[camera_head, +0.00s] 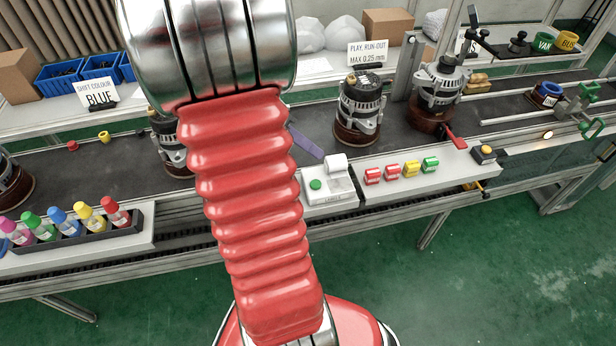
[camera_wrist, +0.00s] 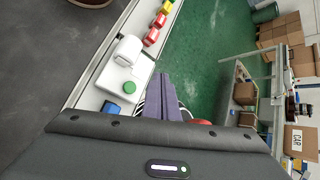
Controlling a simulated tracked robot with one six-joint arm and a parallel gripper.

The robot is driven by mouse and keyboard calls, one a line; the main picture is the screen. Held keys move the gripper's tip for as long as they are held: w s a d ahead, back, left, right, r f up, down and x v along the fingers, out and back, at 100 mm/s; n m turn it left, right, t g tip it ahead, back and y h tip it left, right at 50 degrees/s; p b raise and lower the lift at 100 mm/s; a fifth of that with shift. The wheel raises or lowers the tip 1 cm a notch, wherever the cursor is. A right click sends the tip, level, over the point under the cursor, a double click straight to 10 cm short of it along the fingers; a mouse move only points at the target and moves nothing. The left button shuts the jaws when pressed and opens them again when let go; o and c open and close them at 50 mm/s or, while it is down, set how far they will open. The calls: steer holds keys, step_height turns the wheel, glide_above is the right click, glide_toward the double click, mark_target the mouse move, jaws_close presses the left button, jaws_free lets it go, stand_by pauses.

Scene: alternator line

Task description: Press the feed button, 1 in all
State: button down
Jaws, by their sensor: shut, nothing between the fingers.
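A white label printer (camera_head: 328,184) sits on the front ledge of the line, with a paper roll on top and a round green button (camera_head: 315,184) on its face. The green button also shows in the wrist view (camera_wrist: 129,87). A small box with a yellow-orange button (camera_head: 486,151) stands further right on the ledge. No lettering I can read names either one as feed. My gripper (camera_head: 305,143) has purple fingers, shut and empty, behind the printer in the head view; they also show in the wrist view (camera_wrist: 160,103), beside the printer and apart from the green button.
Red, yellow and green small blocks (camera_head: 392,171) line the ledge right of the printer. Alternators (camera_head: 360,108) stand on the dark belt (camera_head: 320,125) behind. A rack of coloured bottles (camera_head: 70,228) is at left. My red arm hides part of the belt.

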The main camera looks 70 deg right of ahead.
mark_target(311, 183)
steer(key=shift+f, duration=0.1)
stand_by(0.3)
steer(key=shift+f, duration=4.3)
steer(key=shift+f, duration=0.95)
steer(key=shift+r, duration=1)
steer(key=shift+r, duration=2.55)
